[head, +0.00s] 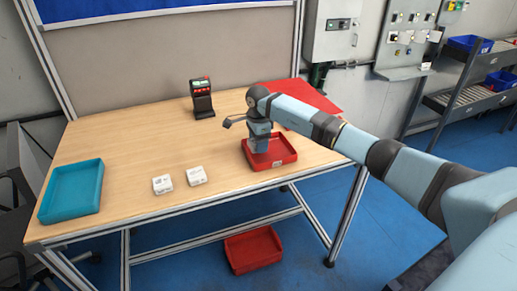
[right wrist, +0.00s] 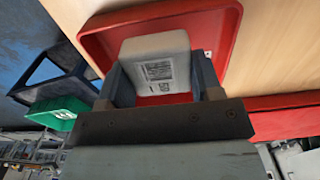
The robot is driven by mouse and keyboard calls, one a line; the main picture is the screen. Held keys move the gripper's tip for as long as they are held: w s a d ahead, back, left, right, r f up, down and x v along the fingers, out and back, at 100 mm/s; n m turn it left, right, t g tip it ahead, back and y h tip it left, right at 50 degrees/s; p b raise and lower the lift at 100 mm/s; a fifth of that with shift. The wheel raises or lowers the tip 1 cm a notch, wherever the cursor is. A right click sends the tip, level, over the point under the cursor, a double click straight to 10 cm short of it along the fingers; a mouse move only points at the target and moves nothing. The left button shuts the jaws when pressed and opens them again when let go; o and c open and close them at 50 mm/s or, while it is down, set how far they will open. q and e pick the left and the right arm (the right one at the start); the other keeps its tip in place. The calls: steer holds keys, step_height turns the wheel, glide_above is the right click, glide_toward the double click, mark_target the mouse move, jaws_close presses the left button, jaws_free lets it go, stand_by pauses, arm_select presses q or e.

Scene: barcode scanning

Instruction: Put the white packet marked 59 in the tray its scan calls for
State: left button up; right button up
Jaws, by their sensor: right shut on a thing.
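My right gripper (head: 259,148) is over the red tray (head: 288,152) on the table, pointing down into it. In the right wrist view, my right gripper (right wrist: 158,82) is shut on a white packet (right wrist: 150,48) with a barcode label, and the red tray (right wrist: 226,35) lies behind it. I cannot tell whether the packet touches the tray floor. Its number is too small to read. In the head view the gripper hides this packet. A teal tray (head: 72,192) stands at the table's left end. A dark scanner (head: 202,98) stands at the back. My left gripper is not in view.
Two other white packets, a left one (head: 162,184) and a right one (head: 196,176), lie near the table's front edge. A red sheet (head: 312,108) covers the back right corner. A red bin (head: 254,250) is on the floor. The table's middle is clear.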

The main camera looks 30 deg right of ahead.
step_height(320, 180, down, 3)
steer(key=shift+f, duration=0.2)
